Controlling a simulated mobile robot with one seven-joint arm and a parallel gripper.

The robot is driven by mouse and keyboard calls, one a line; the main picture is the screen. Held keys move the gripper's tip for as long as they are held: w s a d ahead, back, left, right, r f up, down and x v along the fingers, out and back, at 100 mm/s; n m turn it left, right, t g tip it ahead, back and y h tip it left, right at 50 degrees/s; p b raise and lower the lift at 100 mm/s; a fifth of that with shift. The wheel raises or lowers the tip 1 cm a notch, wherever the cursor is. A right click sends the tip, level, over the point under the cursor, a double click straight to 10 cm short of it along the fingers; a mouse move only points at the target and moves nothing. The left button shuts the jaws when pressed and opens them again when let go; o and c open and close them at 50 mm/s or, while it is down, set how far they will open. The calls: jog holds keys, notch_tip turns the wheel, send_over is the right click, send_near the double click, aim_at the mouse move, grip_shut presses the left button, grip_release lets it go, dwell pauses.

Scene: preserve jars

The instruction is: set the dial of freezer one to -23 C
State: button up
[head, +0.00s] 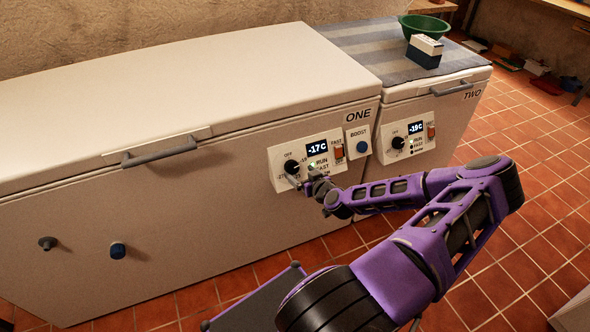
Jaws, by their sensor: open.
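Freezer one (120,215) is the large white chest with a closed lid, marked ONE. Its control panel (276,152) has a display (317,148) reading -17C. The black dial (292,167) sits left of the display, with OFF printed above it. My gripper (303,182) is open in front of the panel, just below and right of the dial. It looks apart from the dial, but I cannot tell the gap in depth. My gripper and wrist cover the lower part of the panel, so some of the dial's scale is hidden.
A red switch (338,152) and a BOOST panel with a blue button (362,146) are close right of the display. Freezer two (440,130) stands at the right, reading -19C. A grey handle (160,152) sticks out from freezer one. A green bowl (424,24) stands on freezer two.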

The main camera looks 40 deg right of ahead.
aim_at(294, 168)
jog(key=x, duration=0.5)
jog(key=c, duration=1.4)
jog(key=shift+o, duration=0.2)
